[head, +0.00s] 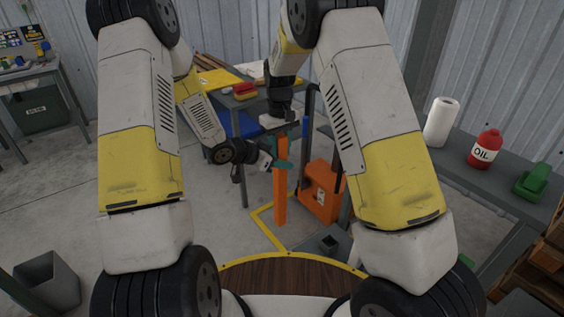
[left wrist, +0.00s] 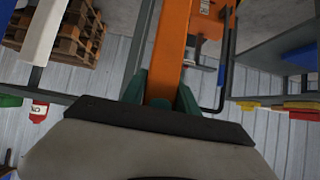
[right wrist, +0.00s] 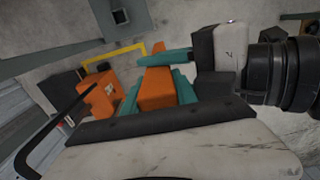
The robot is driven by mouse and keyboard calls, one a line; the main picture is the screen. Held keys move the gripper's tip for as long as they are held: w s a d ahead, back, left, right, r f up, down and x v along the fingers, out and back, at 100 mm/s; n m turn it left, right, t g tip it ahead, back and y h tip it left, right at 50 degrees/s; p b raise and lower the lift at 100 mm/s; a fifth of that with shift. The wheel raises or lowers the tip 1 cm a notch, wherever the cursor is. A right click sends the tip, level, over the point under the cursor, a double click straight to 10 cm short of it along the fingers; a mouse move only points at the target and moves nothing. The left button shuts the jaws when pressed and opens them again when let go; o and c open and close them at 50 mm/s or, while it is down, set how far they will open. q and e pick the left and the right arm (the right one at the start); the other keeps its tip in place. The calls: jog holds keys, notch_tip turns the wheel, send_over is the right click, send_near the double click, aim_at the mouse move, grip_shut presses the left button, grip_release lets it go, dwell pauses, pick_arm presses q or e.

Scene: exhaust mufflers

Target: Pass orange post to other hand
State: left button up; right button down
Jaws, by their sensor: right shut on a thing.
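The orange post (head: 281,205) hangs upright in the middle of the head view. My right gripper (head: 281,130) comes down from above and is shut on its upper end; the right wrist view shows the teal fingers on both sides of the post's end (right wrist: 157,90). My left gripper (head: 277,166) reaches in from the left, just below the right one. Its fingers are open around the post (left wrist: 172,45), one on each side and very close to it in the left wrist view. Any contact there is too fine to tell.
An orange jerrycan-like box (head: 320,192) stands on the floor behind the post. A grey bench on the right holds a paper roll (head: 441,122), a red oil bottle (head: 485,149) and a green object (head: 532,181). A table (head: 240,100) stands behind the grippers.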

jog(key=c, duration=1.1)
grip_release()
jog(key=shift+w+r, duration=0.1)
jog(key=shift+w, duration=0.15)
jog(key=shift+o, duration=1.1)
jog(key=shift+a, duration=0.1)
jog(key=shift+s+a, duration=0.1)
jog(key=shift+a, duration=0.1)
